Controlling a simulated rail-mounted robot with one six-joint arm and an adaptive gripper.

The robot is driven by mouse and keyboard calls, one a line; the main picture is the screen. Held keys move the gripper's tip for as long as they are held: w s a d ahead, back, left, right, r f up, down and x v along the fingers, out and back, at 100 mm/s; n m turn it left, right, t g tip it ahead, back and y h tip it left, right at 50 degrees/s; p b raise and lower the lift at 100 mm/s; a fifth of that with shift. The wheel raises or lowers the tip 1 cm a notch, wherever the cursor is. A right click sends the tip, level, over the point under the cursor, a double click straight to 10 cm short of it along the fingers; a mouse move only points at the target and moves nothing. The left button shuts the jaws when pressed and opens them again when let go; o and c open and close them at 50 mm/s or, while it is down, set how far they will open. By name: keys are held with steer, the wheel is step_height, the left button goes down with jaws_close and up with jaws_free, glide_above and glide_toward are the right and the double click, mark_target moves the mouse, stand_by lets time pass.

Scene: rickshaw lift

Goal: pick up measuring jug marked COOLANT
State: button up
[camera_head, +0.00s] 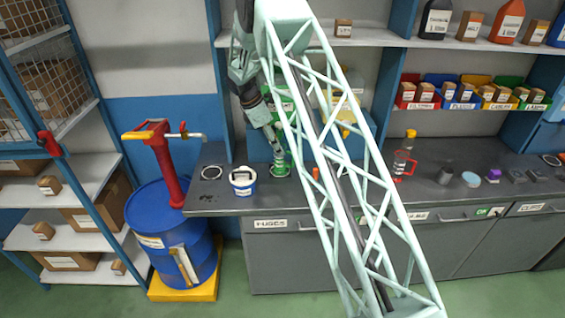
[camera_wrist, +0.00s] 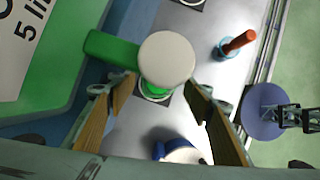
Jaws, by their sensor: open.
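Whether the fingers touch the jug cannot be told. A second clear jug with a red handle (camera_head: 402,164) stands farther right on the bench.
A blue and white tub (camera_head: 243,180) stands left of the green jug and also shows in the wrist view (camera_wrist: 180,152). A large green container (camera_wrist: 62,60) is close beside the jug. An orange-handled item (camera_wrist: 236,43) stands on the other side. A blue drum (camera_head: 160,220) stands left of the bench.

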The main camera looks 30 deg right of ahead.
steer(key=shift+f, duration=0.1)
steer(key=shift+p+x, duration=0.3)
steer(key=shift+x, duration=2.4)
steer(key=c, duration=1)
steer(key=s+a+b, duration=0.3)
steer(key=s+a, duration=0.1)
steer(key=s, duration=0.5)
steer(key=s+a+b, duration=0.4)
steer(key=s, duration=0.6)
steer(key=s+a+b, duration=0.4)
steer(key=s+a, duration=0.1)
steer(key=s, duration=0.5)
steer(key=shift+a+r, duration=0.1)
steer(key=shift+r, duration=0.25)
